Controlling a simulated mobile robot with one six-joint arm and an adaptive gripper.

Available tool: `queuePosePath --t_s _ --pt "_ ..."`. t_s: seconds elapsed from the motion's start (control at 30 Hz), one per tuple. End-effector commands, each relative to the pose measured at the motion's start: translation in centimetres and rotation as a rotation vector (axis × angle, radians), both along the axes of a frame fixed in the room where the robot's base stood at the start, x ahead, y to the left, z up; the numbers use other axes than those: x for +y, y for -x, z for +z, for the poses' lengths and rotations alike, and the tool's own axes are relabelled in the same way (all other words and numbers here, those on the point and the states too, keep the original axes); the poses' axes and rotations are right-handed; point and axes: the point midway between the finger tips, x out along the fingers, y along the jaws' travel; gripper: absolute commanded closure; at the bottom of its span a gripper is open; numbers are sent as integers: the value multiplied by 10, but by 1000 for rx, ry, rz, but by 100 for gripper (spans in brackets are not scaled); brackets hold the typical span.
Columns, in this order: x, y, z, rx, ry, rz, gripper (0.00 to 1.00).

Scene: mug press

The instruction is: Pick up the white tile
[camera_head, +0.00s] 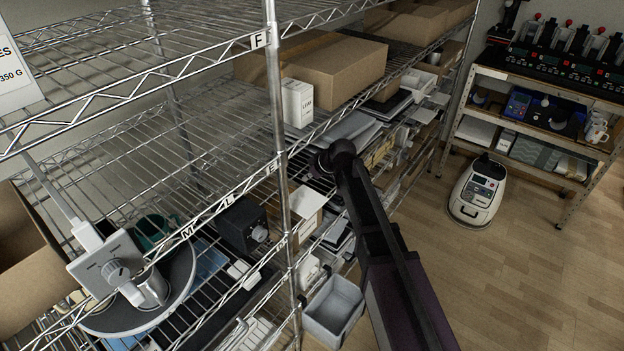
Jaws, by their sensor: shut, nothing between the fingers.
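I cannot pick out the white tile with certainty. My dark arm rises from the bottom of the picture to a bend beside the shelf's front edge, near the middle. Past the bend, a short dark part points left towards the shelf. No gripper fingers can be made out there.
A white upright box (297,102) and cardboard boxes (335,70) stand on the upper shelf. A mug press (105,264) sits at lower left. A grey bin (333,306) is low beside my arm. A white machine (477,191) stands on the otherwise open wooden floor.

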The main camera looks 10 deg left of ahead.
Motion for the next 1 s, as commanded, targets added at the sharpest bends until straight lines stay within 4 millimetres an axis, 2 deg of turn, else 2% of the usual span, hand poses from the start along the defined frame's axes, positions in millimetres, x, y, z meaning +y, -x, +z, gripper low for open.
queuePosePath --t_s 0.03,0.5,1.0 --pt "4 -2 -8 -1 0 1 100" --pt "28 -13 -41 0 -1 0 100" --pt "35 -14 -47 0 -1 -1 100"
